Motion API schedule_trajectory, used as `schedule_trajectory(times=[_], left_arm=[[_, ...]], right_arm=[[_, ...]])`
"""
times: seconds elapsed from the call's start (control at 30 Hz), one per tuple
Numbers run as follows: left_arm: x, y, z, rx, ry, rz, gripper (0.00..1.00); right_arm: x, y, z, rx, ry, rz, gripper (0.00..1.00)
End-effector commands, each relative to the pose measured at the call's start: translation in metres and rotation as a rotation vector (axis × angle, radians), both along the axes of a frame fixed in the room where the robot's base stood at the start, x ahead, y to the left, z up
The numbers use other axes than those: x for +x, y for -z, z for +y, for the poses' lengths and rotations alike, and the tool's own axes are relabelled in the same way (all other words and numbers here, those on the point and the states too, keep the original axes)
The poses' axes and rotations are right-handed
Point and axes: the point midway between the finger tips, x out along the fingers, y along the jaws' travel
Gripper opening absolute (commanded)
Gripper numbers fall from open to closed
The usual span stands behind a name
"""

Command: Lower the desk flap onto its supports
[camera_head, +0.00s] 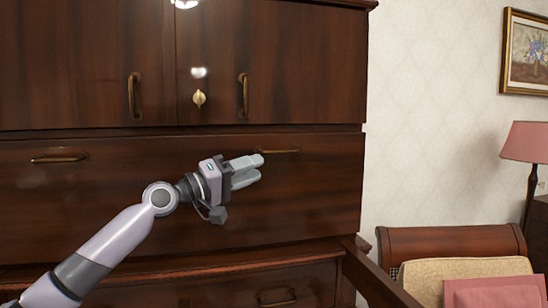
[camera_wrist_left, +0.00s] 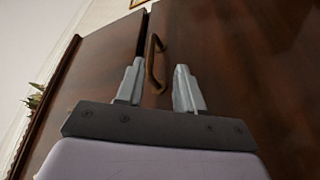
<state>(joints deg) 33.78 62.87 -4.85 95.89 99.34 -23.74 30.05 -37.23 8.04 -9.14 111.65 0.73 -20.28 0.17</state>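The desk flap (camera_head: 110,205) is the wide dark wood front across the middle of the cabinet, standing upright and closed. It has a brass handle at the left (camera_head: 58,158) and one at the right (camera_head: 279,151). My left gripper (camera_head: 259,167) is in front of the flap, with its fingertips by the right handle. In the left wrist view the fingers (camera_wrist_left: 160,70) are apart, and a curved brass handle (camera_wrist_left: 152,62) shows between their tips; I cannot tell if they touch it. My right gripper is out of view.
A wooden bar (camera_head: 372,272) juts out at the cabinet's lower right; I cannot tell whether it is a flap support. Doors (camera_head: 285,60) with a key (camera_head: 199,97) are above, a drawer (camera_head: 215,290) below. A cushioned chair (camera_head: 455,243) and a pink lamp (camera_head: 527,141) stand right.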

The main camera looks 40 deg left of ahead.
Motion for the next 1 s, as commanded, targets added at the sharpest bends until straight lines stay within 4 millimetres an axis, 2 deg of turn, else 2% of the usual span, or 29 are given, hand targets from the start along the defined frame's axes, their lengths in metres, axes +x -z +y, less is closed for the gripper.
schedule_trajectory(times=[0.1, 0.33, 0.7, 1.0], left_arm=[[-0.002, -0.016, 0.003, -0.024, 0.006, -0.012, 0.37], [0.019, -0.025, -0.006, -0.029, 0.009, -0.014, 0.37], [0.057, -0.029, -0.02, -0.027, 0.006, -0.013, 0.37], [0.061, -0.029, -0.022, -0.024, 0.006, -0.012, 0.37]], right_arm=[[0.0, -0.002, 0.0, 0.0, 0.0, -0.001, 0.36], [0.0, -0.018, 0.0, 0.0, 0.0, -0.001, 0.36], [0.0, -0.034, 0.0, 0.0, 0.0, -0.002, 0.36], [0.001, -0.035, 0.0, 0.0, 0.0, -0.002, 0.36]])
